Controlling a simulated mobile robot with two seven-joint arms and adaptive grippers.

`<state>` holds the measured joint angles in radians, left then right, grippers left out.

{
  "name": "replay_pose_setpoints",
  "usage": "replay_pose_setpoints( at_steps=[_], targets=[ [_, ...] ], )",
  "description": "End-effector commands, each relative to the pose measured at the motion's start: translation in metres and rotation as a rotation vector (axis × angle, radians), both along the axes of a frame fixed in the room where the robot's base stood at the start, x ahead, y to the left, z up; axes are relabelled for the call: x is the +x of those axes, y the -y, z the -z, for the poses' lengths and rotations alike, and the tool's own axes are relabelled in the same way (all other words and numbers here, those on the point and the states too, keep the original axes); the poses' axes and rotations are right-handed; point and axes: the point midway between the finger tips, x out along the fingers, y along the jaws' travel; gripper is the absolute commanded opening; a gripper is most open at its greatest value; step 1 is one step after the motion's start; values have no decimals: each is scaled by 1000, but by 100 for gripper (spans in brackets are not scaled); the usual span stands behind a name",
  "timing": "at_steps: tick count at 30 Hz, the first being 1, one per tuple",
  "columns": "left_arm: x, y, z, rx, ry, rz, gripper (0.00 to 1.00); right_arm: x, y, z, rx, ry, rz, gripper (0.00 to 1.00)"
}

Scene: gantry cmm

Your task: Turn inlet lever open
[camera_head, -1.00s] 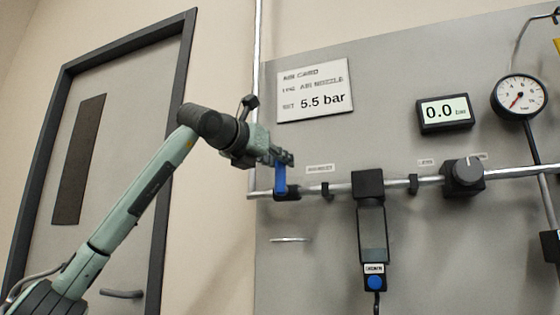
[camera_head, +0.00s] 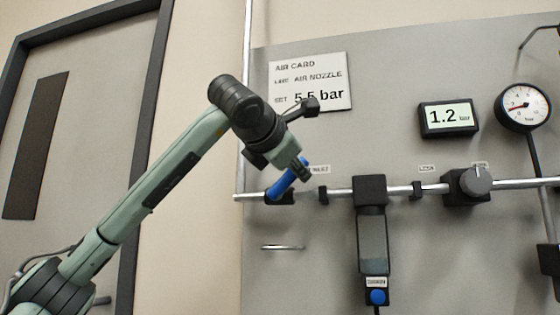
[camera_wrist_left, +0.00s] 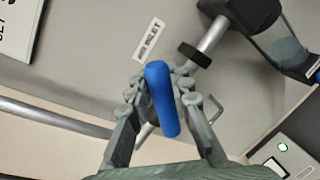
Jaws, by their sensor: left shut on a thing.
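The blue inlet lever (camera_head: 282,184) sits on a black valve body (camera_head: 279,198) at the left end of the horizontal pipe. It is tilted, its upper end leaning to the right. My left gripper (camera_head: 301,172) is shut on the lever's upper part. In the left wrist view the blue lever (camera_wrist_left: 162,98) lies between the two fingers of my left gripper (camera_wrist_left: 160,100), beside the inlet label (camera_wrist_left: 148,40). The digital display (camera_head: 448,117) reads 1.2 bar. The round gauge (camera_head: 523,106) has its needle at the left, low on the scale. My right gripper is not in view.
A filter unit (camera_head: 372,240) with a blue button hangs from the pipe (camera_head: 335,193) right of the lever. A card (camera_head: 310,80) reading 5.5 bar is above. A door (camera_head: 75,150) stands at the left.

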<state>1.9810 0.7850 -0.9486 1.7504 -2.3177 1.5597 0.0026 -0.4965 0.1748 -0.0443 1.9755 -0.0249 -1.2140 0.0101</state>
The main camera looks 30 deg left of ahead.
Motion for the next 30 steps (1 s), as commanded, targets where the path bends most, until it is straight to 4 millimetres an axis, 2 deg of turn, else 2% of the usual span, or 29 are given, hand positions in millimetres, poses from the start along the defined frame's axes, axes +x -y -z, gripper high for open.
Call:
replay_pose_setpoints(
  at_steps=[9, 18, 30],
  targets=[
    [3, 9, 16, 292, -72, -5, 0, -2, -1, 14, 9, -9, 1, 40],
    [4, 14, 32, 542, -132, -4, 0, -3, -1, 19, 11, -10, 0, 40],
    [4, 16, 45, 738, -178, -4, 0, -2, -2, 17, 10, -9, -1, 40]
  ],
)
